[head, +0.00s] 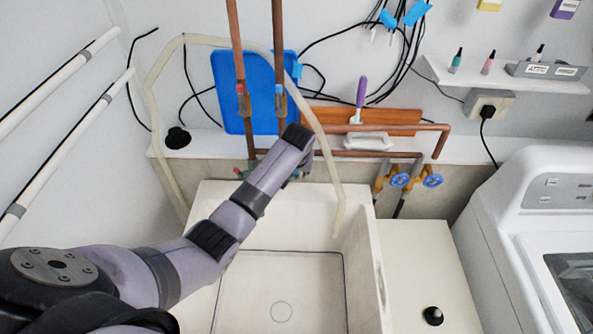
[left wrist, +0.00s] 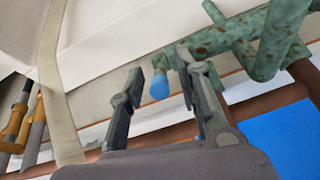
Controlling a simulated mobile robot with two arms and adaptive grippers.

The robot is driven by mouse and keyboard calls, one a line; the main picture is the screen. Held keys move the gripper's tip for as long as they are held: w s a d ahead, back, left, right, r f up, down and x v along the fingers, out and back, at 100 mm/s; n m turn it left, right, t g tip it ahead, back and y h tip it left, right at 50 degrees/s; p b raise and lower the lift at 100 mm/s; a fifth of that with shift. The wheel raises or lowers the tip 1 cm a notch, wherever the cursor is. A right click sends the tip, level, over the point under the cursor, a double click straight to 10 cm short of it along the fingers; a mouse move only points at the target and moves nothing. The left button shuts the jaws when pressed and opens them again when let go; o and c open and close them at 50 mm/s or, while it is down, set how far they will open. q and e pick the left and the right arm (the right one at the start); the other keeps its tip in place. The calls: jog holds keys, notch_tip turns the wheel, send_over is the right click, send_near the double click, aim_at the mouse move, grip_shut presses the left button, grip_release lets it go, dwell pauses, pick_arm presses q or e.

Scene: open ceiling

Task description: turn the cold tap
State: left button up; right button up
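The tap is a green, patinated metal fitting (left wrist: 275,40) above the sink in the left wrist view. A short lever with a round blue tip, the cold handle (left wrist: 159,87), sticks out from it. My left gripper (left wrist: 163,72) is open, with one finger on each side of the blue tip. The tip is nearer the right finger; I cannot tell whether they touch. In the head view my left gripper (head: 300,172) is at the back of the sink, and my arm hides most of the tap (head: 250,167). My right gripper is out of view.
The white sink (head: 215,198) lies below my left arm. Copper pipes (head: 279,60) run up behind the tap, before a blue board (head: 228,85). A beige hose (head: 330,150) hangs into the sink.

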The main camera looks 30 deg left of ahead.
pick_arm(q)
jog(key=shift+f, duration=0.1)
jog(key=shift+c, duration=0.2)
grip_shut()
dwell(0.7)
